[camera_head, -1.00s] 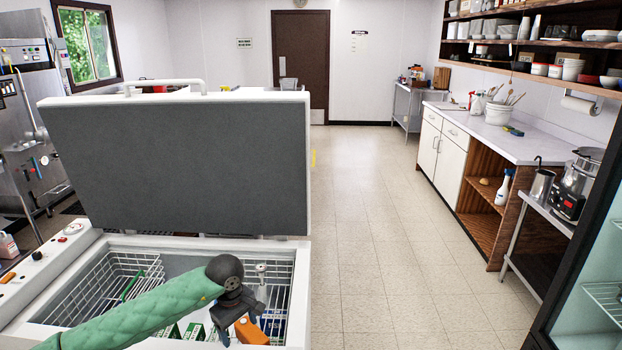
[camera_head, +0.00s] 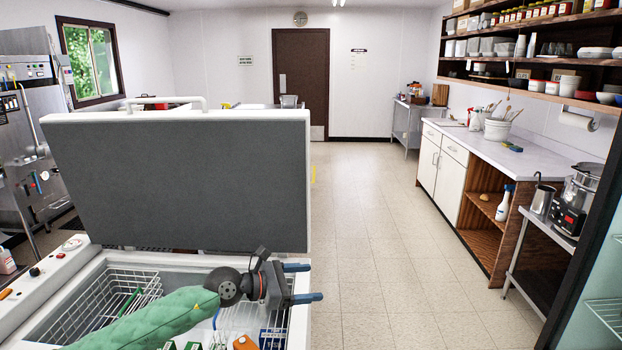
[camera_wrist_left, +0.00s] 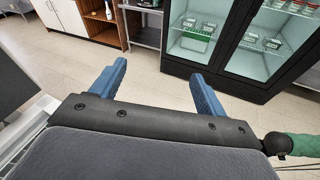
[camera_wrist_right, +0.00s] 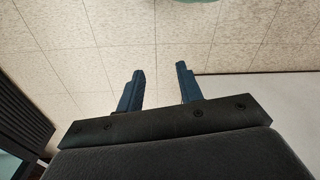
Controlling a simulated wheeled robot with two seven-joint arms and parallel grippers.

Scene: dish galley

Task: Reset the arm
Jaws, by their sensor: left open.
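My left arm reaches in from the left over the open chest freezer (camera_head: 55,296). My left gripper (camera_head: 312,283) is above the freezer's right rim, pointing right, with its two blue fingers apart and nothing between them. In the left wrist view the gripper (camera_wrist_left: 158,70) is also open and empty, with floor beyond it. My right gripper (camera_wrist_right: 160,70) shows only in the right wrist view. Its fingers are apart and empty over floor tiles. The right arm is out of the head view.
The raised freezer lid (camera_head: 180,180) stands behind the left arm. Wire baskets (camera_head: 100,302) and boxed goods lie in the freezer. A glass-door fridge (camera_wrist_left: 235,40) stands at the right. A counter (camera_head: 490,150) lines the right wall. The floor (camera_head: 375,240) between is clear.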

